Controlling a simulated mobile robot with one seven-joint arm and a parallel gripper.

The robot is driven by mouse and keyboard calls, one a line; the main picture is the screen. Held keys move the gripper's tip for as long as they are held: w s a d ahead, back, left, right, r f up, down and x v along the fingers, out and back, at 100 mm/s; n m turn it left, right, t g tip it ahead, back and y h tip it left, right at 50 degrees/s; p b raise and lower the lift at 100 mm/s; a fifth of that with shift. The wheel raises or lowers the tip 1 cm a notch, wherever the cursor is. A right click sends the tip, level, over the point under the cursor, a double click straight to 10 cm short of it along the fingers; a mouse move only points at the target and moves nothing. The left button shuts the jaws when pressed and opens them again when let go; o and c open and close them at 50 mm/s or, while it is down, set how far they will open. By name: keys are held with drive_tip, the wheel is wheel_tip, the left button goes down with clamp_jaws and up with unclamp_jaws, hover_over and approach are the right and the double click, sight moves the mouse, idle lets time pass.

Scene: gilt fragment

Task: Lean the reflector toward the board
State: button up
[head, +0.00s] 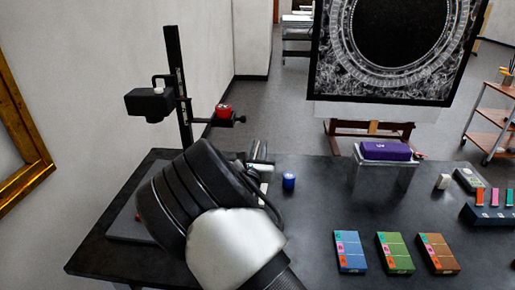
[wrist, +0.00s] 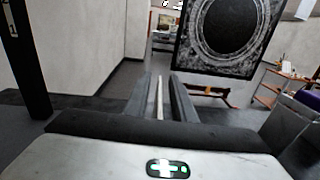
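My gripper (wrist: 160,98) points away over the table, with its two dark fingers close together. A thin pale strip (wrist: 159,100) lies between them in the wrist view. It may be the reflector seen edge-on; I cannot tell whether both fingers touch it. In the head view my arm covers most of the gripper, and a small pale and metallic piece (head: 265,170) shows beside it. The flat grey board (head: 125,222) under the copy stand is at the table's left, mostly hidden behind my arm. No other reflector is clear.
A black copy-stand column (head: 178,90) with a camera (head: 149,104) and a red-topped side arm (head: 224,111) rises at the left. A blue jar (head: 289,181), a purple item on a clear stand (head: 386,151) and several coloured boxes (head: 394,253) stand to the right.

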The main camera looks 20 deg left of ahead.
clamp_jaws()
idle(1.4)
